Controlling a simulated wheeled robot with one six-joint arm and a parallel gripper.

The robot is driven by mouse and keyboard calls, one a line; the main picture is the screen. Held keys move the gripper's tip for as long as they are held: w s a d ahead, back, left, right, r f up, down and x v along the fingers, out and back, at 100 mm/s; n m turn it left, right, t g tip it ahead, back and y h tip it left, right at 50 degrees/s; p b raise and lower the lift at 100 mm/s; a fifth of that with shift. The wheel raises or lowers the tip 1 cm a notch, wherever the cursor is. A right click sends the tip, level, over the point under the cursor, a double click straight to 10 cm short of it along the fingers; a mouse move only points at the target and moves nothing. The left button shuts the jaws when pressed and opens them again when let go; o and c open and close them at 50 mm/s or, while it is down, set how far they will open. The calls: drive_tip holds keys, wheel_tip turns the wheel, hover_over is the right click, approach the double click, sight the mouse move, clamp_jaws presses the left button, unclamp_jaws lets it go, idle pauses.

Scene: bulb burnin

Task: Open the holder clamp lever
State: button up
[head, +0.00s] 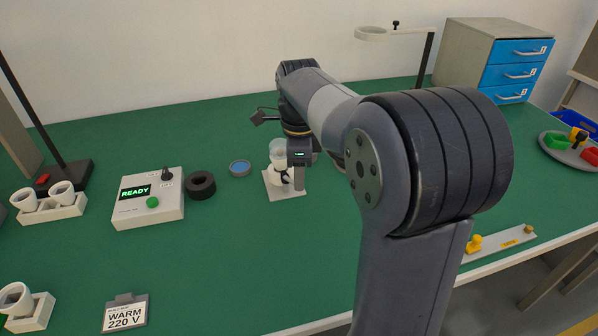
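The holder (271,189) is a small white stand on the green bench, at the middle of the head view. A pale, cloudy cup or bulb shape (278,149) rises from it. A small dark part (284,178) shows on its front; I cannot tell if this is the clamp lever or how it is set. My gripper (297,178) points down at the holder's right side, very close to it. Contact is unclear. My gripper's fingers hide part of the holder, and I cannot see whether they are apart.
White socket blocks (60,208) and a WARM 220 V card (126,314) are farther left. A drawer cabinet (470,58) stands back right.

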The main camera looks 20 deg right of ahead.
drive_tip(key=shift+c, duration=0.2)
clamp_jaws()
drive_tip(key=shift+d+r+p, duration=0.1)
drive_tip(key=shift+p, duration=0.3)
drive_tip(key=shift+w+d+r+n+p, duration=0.1)
drive_tip(key=shift+d+n+p, duration=0.05)
drive_tip(key=shift+n+p, duration=0.4)
drive_tip(key=shift+w+d+n+p, duration=0.1)
drive_tip(key=shift+n+p, duration=0.4)
drive_tip(key=shift+n, duration=0.05)
drive_tip(key=n+p, duration=0.2)
drive_tip(key=shift+w+d+n+p, duration=0.3)
drive_tip(key=shift+w+d, duration=0.05)
drive_tip(key=shift+w, duration=0.05)
drive_tip(key=n+p, duration=0.2)
drive_tip(key=w+n, duration=0.1)
drive_tip(key=shift+d+n+p, duration=0.3)
drive_tip(key=shift+p, duration=0.1)
drive_tip(key=shift+w+d+f+n+p, duration=0.1)
drive_tip(key=shift+w+n+p, duration=0.4)
drive_tip(key=shift+n, duration=0.4)
drive_tip(key=shift+w+f+n+p, duration=0.1)
drive_tip(key=shift+w+n+p, duration=0.15)
drive_tip(key=shift+n+p, duration=0.5)
drive_tip(key=shift+n, duration=0.25)
